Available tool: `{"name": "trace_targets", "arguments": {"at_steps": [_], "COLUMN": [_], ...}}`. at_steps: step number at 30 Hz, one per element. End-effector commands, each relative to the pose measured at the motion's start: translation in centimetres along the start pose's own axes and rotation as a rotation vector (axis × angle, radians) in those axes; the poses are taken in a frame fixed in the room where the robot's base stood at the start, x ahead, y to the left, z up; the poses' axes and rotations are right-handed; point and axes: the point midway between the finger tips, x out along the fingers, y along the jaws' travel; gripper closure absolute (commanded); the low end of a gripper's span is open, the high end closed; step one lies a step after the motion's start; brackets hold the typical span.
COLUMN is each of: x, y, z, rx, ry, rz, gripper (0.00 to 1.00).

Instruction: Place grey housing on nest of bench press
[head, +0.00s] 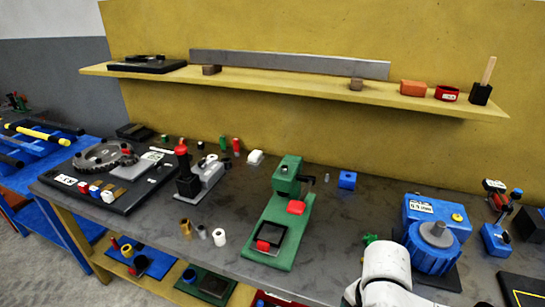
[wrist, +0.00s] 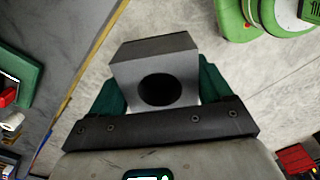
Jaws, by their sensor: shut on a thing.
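The grey housing (wrist: 150,55), a block with a round dark hole in its face, is in the wrist view. My gripper (wrist: 158,82) is shut on it, with a green finger on each side. In the head view neither the housing nor my gripper shows; only part of my white arm is at the bottom right. The green bench press (head: 285,175) stands mid-bench, with a long green base towards the front edge.
A blue machine (head: 433,245) stands right of the press. Left are a grey toggle fixture (head: 205,178), small cylinders (head: 218,237) and a black board (head: 105,190). A wall shelf (head: 300,88) runs behind. In the wrist view, a green round part (wrist: 275,18) is at top right.

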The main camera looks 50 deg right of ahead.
Motion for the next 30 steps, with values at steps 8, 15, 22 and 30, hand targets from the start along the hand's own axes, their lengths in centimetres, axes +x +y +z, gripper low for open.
{"name": "trace_targets", "arguments": {"at_steps": [8, 15, 22, 30], "x": [2.2, 4.4, 5.9, 7.1], "y": [4.6, 8.9, 12.1, 14.2], "z": [-6.1, -11.8, -15.8, -18.6], "rx": [0.334, 0.671, 0.925, 1.101], "ry": [0.005, 0.005, 0.004, 0.0], "rz": [0.001, -0.002, -0.002, -0.002], "gripper": [0.95, 0.95, 0.95, 0.95]}}
